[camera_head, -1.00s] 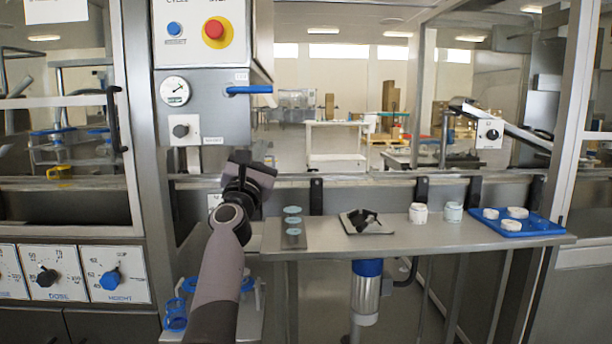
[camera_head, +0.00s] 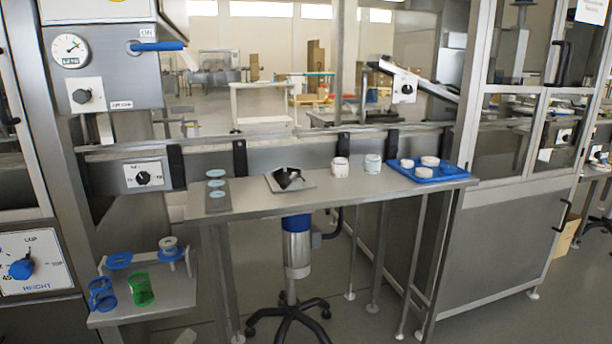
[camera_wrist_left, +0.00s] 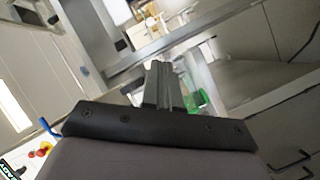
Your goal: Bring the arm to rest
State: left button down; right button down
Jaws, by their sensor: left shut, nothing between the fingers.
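My left gripper (camera_wrist_left: 160,85) shows in the left wrist view, its narrow grey fingers together and empty. A green cup lies beyond the fingertips in that view, apart from them as far as I can tell. In the head view I cannot make out my left arm or gripper clearly. My right gripper is in neither view.
A steel table (camera_head: 240,205) holds a blue tray (camera_head: 445,177) with white jars. A side shelf (camera_head: 150,308) carries a green cup (camera_head: 141,289) and a blue holder (camera_head: 102,295). A wheeled pedestal (camera_head: 297,250) stands under the table.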

pick_arm(q)
jog(key=s+d+f+m+g, duration=0.25)
jog(key=s+f+m, duration=0.35)
jog(key=s, duration=0.6)
jog(key=s+d+f+m+g, duration=0.25)
jog(key=s+f+m, duration=0.35)
jog(key=s, duration=0.6)
notch_tip(320, 180, up, 14)
jog(key=a+p, duration=0.2)
jog(key=p, duration=1.5)
jog(key=shift+s+r+g+p, duration=0.2)
jog(key=shift+s+g+p, duration=0.05)
jog(key=shift+g+p, duration=0.1)
jog(key=shift+f, duration=0.1)
